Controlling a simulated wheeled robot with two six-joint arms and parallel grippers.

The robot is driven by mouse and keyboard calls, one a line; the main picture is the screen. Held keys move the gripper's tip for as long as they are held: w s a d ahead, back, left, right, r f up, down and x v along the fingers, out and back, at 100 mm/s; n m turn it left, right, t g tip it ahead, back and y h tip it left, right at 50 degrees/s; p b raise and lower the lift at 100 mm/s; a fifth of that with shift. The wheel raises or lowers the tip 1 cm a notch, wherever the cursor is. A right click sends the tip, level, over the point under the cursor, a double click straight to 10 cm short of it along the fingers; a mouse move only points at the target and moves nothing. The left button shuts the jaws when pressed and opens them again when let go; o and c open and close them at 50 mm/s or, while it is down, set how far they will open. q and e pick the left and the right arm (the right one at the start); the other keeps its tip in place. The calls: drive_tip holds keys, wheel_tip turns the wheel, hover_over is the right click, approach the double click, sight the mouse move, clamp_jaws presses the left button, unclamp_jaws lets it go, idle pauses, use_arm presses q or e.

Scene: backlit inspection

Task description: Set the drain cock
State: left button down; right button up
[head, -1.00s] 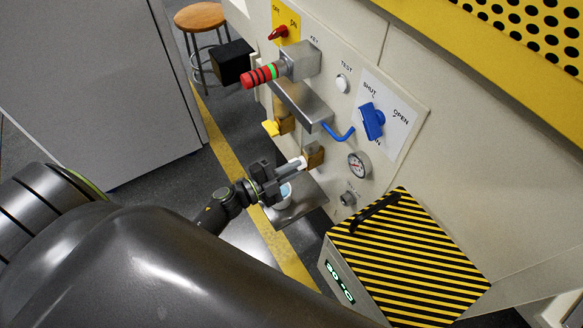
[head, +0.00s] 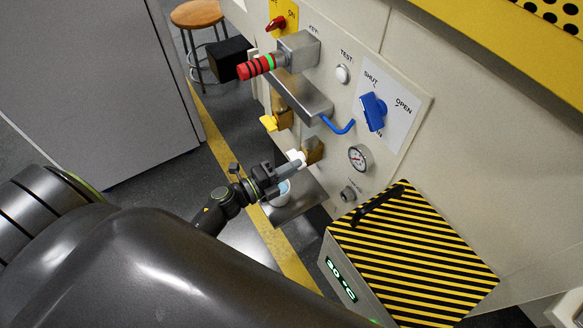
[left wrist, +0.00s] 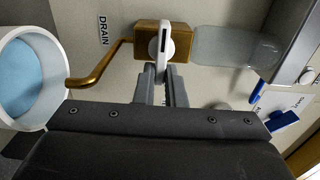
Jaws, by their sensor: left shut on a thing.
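The drain cock is a brass block (head: 314,149) with a white lever handle (head: 297,157), low on the pale panel. In the left wrist view its brass body (left wrist: 180,49) stands beside the word DRAIN, with a bent brass spout running left and the white handle (left wrist: 164,45) crossing its front. My left gripper (head: 293,165) is at the handle. In the left wrist view its grey fingers (left wrist: 162,70) are shut on the handle's near end. My right gripper is not in view.
A white cup of blue liquid (left wrist: 28,80) is below the spout. A yellow-handled brass valve (head: 269,123), a blue bent lever (head: 339,128), a blue SHUT/OPEN knob (head: 373,112) and a gauge (head: 359,158) are nearby. A striped box (head: 415,250) stands at the right.

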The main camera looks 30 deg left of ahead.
use_arm(q)
drive_tip(key=shift+f, duration=0.1)
drive_tip(key=c, duration=1.5)
unclamp_jaws()
